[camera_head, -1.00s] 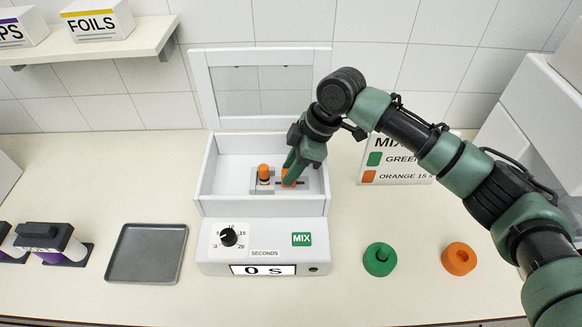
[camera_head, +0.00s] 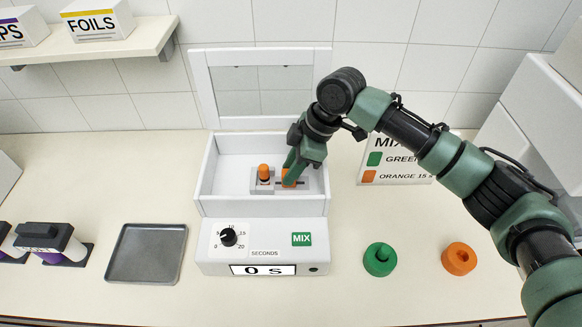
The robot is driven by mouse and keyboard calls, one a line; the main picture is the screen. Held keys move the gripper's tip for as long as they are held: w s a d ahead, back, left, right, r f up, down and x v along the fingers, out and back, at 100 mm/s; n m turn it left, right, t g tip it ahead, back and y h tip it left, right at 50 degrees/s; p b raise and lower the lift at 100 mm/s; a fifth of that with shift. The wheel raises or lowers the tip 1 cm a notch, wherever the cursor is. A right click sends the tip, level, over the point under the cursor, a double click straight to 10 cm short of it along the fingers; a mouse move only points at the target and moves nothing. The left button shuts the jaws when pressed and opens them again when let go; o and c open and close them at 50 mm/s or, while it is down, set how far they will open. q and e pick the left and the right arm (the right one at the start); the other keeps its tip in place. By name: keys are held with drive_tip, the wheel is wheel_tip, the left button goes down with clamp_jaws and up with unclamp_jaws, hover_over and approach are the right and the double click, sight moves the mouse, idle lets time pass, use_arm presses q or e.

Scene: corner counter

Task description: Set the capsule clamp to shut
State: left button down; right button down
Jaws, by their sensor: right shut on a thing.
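The capsule clamp (camera_head: 262,186) sits inside the white mixer box, a small grey holder with a slotted rail to its right. An orange-topped capsule (camera_head: 264,172) stands upright at its left side. My right gripper (camera_head: 289,178) reaches down into the box and is shut on an orange piece on the clamp's rail, the clamp's slider (camera_head: 287,182). My fingers hide part of this piece. A small gap shows between the capsule and the gripper. My left gripper is not in view.
The mixer's lid (camera_head: 202,92) is raised at the back. The front panel holds a black dial (camera_head: 229,237), a green MIX button (camera_head: 302,239) and a "0 s" display (camera_head: 262,270). A grey tray (camera_head: 147,253), a green holder (camera_head: 380,260) and an orange holder (camera_head: 459,259) lie on the counter.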

drive_tip(key=shift+r, duration=0.1)
drive_tip(key=shift+a+p, duration=0.6)
drive_tip(key=shift+a, duration=0.65)
drive_tip(key=c, duration=1.1)
unclamp_jaws()
drive_tip(key=shift+a, duration=0.15)
drive_tip(key=shift+d+r+b, duration=0.25)
drive_tip(key=shift+r+b, duration=0.05)
drive_tip(key=shift+r, duration=0.05)
drive_tip(key=b+v, duration=0.1)
drive_tip(key=v, duration=0.6)
drive_tip(key=shift+b, duration=0.35)
